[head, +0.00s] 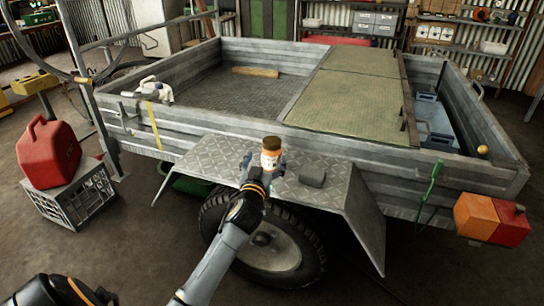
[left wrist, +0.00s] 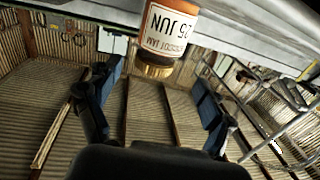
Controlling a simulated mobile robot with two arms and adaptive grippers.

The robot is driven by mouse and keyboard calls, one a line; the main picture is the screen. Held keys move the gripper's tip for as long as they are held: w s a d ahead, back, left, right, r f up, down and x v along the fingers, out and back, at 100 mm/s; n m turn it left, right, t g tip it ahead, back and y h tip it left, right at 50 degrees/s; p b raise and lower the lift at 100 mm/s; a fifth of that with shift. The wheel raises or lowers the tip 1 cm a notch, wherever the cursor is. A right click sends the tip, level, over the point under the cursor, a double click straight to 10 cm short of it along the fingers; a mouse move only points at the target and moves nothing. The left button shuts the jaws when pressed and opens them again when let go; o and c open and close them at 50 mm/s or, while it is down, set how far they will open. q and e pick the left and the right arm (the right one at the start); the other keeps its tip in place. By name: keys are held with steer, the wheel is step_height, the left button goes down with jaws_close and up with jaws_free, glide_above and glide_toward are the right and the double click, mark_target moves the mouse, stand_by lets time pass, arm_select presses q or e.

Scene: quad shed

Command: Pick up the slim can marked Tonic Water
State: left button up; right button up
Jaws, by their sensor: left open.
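I cannot make out a slim can marked Tonic Water in either view. A jar (head: 270,158) with a brown-gold lid stands at the trailer's metal fender, just beyond my left gripper (head: 254,178). In the left wrist view the jar (left wrist: 168,30) appears upside down; its white label reads "25 JUN" and a partly legible word ending in "COT JAM". My left gripper (left wrist: 153,100) is open, its two dark fingers spread wide, with nothing between the tips. The jar is beyond them. My right gripper is not in view.
A grey block (head: 312,175) lies on the fender (head: 340,195) right of the jar. The trailer's side wall (head: 330,152) rises behind. A red fuel can (head: 48,155) sits on a crate (head: 75,197) at left. An orange-red lamp (head: 490,219) sticks out at right.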

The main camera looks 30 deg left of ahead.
mark_target(270, 148)
arm_select(q)
steer(key=shift+d+r+b+x, duration=0.1)
steer(key=shift+r+b+x, duration=0.15)
steer(key=shift+x, duration=1.25)
steer(key=shift+d+r+b+x, duration=0.1)
steer(key=shift+b+x, duration=0.1)
steer(key=shift+x, duration=1.35)
steer(key=c, duration=1.6)
steer(key=shift+w+r, duration=0.1)
steer(key=shift+r, duration=0.05)
jaws_close()
steer(key=shift+r, duration=0.1)
